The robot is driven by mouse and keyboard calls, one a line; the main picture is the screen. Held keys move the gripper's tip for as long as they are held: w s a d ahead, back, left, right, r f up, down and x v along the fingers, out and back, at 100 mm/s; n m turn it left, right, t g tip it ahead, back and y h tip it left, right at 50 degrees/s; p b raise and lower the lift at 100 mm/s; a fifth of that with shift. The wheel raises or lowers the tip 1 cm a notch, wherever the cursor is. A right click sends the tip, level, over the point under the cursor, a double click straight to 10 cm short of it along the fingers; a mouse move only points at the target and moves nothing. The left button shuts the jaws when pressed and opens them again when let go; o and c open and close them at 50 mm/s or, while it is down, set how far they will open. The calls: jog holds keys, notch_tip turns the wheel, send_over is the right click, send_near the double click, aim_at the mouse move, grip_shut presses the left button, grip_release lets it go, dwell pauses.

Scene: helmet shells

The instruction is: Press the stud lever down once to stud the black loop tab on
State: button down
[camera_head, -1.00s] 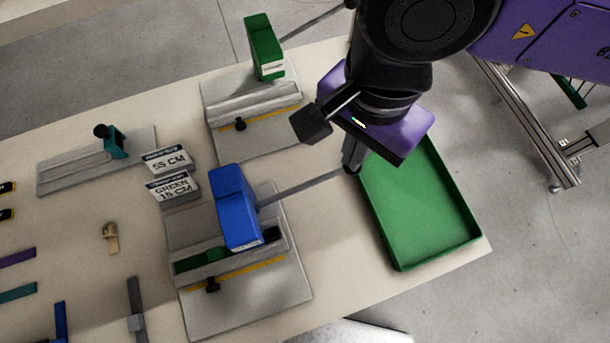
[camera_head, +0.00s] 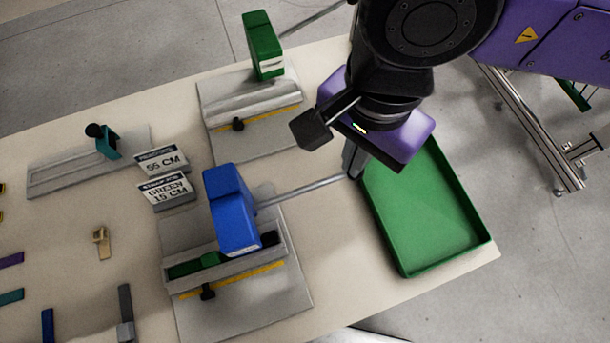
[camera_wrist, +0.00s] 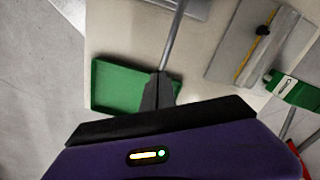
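The blue stud press (camera_head: 232,215) stands on a grey base plate (camera_head: 245,312) on the bench. Its long grey lever (camera_head: 305,189) reaches right from the blue head and also shows in the wrist view (camera_wrist: 173,38). My gripper (camera_head: 352,172) is at the lever's outer end; its fingers look closed together there in the wrist view (camera_wrist: 157,80). Whether they grip the rod or only touch it, I cannot tell. A green strap (camera_head: 192,267) lies in the press channel, left of the head. A dark piece (camera_head: 271,239), possibly the black loop tab, shows at the head's right side.
A green tray (camera_head: 478,215) lies to the right, under my gripper. A green press (camera_head: 263,45) stands behind. Label cards (camera_head: 165,187), a teal-clamped fixture (camera_head: 60,177) and several loose straps are at left. Bare bench lies in front of the tray.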

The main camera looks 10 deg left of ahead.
jog(key=shift+f+b, duration=2)
jog(key=shift+b, duration=0.15)
jog(key=shift+r, duration=0.1)
notch_tip(320, 180, up, 14)
jog(key=p, duration=0.6)
jog(key=shift+p, duration=0.3)
dwell(0.6)
dwell(0.4)
